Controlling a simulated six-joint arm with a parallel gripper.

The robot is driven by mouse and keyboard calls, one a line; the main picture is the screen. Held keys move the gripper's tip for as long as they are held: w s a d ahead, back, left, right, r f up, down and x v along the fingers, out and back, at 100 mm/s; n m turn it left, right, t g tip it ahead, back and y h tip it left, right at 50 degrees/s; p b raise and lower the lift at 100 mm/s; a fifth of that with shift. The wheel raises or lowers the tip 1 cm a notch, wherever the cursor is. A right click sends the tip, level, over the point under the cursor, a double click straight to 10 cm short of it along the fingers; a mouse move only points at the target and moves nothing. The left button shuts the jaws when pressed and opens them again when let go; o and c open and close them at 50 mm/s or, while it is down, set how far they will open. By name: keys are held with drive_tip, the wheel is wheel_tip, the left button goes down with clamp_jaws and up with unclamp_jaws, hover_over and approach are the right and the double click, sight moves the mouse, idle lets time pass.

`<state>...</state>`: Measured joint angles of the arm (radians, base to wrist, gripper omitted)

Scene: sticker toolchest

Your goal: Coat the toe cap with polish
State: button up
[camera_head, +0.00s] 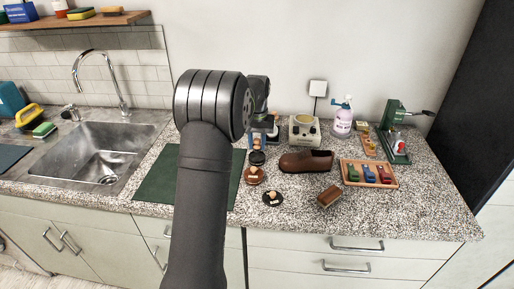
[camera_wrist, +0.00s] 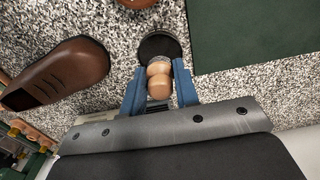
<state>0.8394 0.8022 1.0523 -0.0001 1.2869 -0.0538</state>
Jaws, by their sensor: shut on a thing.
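My gripper (camera_wrist: 158,74) has blue fingers shut on a pale wooden dauber (camera_wrist: 159,84), over or beside a round black disc (camera_wrist: 160,44), which looks like a polish tin or pad. I cannot tell whether the dauber touches it. A brown leather shoe (camera_wrist: 62,72) lies left of the gripper in the wrist view. In the head view the shoe (camera_head: 306,161) is on the granite counter, with its rounded toe seemingly toward the left. A brown tin with a wooden knob (camera_head: 253,175) and a black one (camera_head: 272,198) stand in front of it. My arm partly covers this area in the head view.
A green mat (camera_head: 160,182) lies to the left on the counter. A wooden brush (camera_head: 328,197) lies in front of the shoe, and a wooden tray (camera_head: 370,186) with coloured items stands to its right. A cream device (camera_head: 304,130) and a spray bottle (camera_head: 343,121) stand behind.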

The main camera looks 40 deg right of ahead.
sight(257, 139)
drive_tip(key=shift+r, duration=1.85)
drive_tip(key=w+a+f+n, duration=0.1)
drive_tip(key=w+a, duration=0.3)
drive_tip(key=a, duration=0.5)
drive_tip(key=w+a+f+n, duration=0.1)
drive_tip(key=w+a, duration=0.3)
drive_tip(key=a, duration=0.5)
drive_tip(key=w+a+f+n, duration=0.1)
drive_tip(key=w+a, duration=0.3)
drive_tip(key=a, duration=0.6)
drive_tip(key=shift+w+f+n, duration=0.15)
drive_tip(key=shift+f+n, duration=0.25)
drive_tip(key=a, duration=0.5)
drive_tip(key=a+f+n, duration=0.1)
drive_tip(key=a, duration=0.4)
drive_tip(key=a+f+n, duration=0.1)
drive_tip(key=a, duration=0.4)
drive_tip(key=shift+a, duration=0.15)
drive_tip(key=shift+s+a+f+n, duration=0.8)
drive_tip(key=shift+s+a+f, duration=0.45)
drive_tip(key=shift+a, duration=0.15)
drive_tip(key=shift+s+a+f+n, duration=0.8)
drive_tip(key=shift+s+a+f, duration=0.45)
drive_tip(key=shift+a, duration=0.15)
